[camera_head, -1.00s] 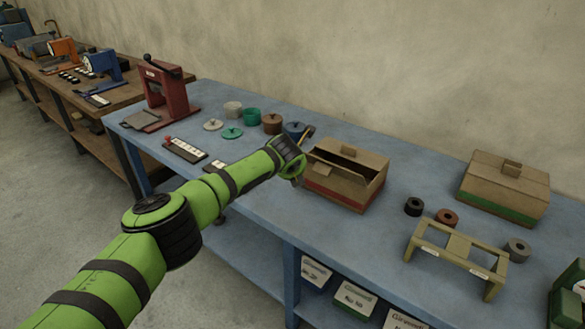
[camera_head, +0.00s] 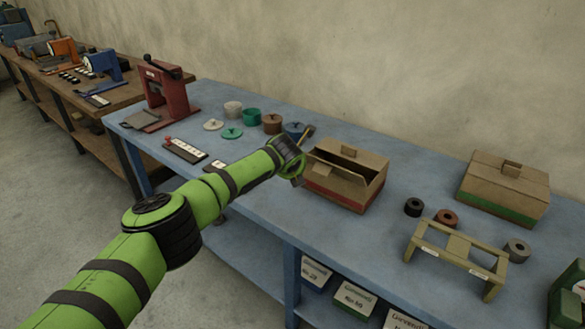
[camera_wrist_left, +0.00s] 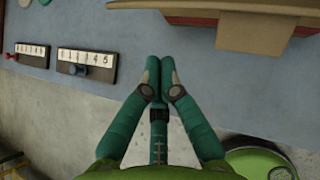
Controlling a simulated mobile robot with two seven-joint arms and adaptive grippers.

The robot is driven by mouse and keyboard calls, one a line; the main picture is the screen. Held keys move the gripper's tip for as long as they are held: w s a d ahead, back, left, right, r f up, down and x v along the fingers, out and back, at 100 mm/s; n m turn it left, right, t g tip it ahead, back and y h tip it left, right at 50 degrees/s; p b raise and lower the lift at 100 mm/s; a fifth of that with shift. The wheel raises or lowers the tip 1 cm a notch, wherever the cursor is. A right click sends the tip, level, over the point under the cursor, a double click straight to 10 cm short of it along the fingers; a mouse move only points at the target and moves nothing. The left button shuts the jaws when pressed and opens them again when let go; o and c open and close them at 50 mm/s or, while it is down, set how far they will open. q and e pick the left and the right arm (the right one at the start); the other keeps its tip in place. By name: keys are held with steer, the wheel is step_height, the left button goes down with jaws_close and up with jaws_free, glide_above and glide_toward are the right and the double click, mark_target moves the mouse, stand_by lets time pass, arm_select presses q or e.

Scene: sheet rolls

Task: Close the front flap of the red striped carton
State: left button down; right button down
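The red striped carton (camera_head: 335,190) stands on the blue bench, brown cardboard with a red band around its lower part. In the left wrist view the carton (camera_wrist_left: 285,42) is cut off at the top right. My left gripper (camera_head: 297,170) is just left of the carton's front left corner. In the left wrist view its two fingers (camera_wrist_left: 160,68) are together with nothing between them, apart from the carton. My right gripper is not in view.
A green striped carton (camera_head: 505,186) stands at the back right. A tan stand (camera_head: 455,248) and several rolls are right of the red striped carton. A red press (camera_head: 165,92), several round lids and pots, and number strips (camera_head: 186,150) are to the left.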

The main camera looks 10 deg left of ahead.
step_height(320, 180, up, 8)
steer(key=p, duration=0.7)
